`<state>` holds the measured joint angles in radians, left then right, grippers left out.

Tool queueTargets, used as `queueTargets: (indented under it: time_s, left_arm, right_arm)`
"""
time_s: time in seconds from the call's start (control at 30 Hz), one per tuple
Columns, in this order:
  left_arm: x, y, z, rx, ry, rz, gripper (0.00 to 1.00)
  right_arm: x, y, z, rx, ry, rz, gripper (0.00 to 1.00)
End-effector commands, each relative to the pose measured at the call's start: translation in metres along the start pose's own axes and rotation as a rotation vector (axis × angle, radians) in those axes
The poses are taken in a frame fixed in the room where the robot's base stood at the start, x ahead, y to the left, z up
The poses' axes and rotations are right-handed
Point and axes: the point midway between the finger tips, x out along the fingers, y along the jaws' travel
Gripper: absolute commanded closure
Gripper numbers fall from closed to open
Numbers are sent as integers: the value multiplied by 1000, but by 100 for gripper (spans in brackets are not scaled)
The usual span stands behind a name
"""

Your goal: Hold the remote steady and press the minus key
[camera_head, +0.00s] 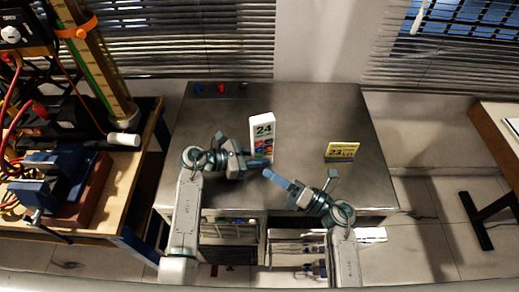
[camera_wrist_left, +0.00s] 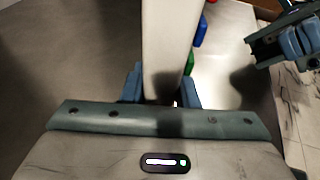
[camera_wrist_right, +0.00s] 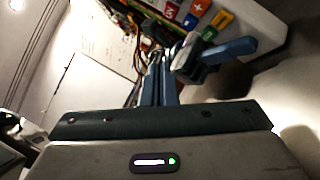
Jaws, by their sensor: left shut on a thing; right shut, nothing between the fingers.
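The white remote (camera_head: 263,127) stands on the grey table, its display reading 24 above several coloured keys. My left gripper (camera_head: 247,162) is shut on its lower part; the left wrist view shows the remote's pale side (camera_wrist_left: 166,45) between the blue fingers. My right gripper (camera_head: 268,174) is shut and empty, its blue fingertips just in front of and right of the remote's lower end, apparently apart from it. In the right wrist view the remote's keys (camera_wrist_right: 200,18) include red, blue, green and yellow ones; I cannot make out the minus key for certain.
A yellow card (camera_head: 342,150) reading 23 stands on the table (camera_head: 320,110) to the right. A bench with a blue vise (camera_head: 50,180) and cables is at left.

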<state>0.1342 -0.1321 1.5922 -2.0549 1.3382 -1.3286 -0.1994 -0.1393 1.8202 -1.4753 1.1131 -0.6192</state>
Motion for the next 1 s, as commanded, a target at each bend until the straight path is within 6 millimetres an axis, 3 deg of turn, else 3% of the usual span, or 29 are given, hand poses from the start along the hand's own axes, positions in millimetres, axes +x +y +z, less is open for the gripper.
queueTargets:
  time_s: [0.33, 1.0]
  left_arm:
    - [0, 0, 0, 0, 0, 0, 86]
    - [0, 0, 0, 0, 0, 0, 86]
  right_arm:
    - [26, -19, 20, -1, -1, 0, 100]
    - [30, -22, 22, 0, -1, 0, 100]
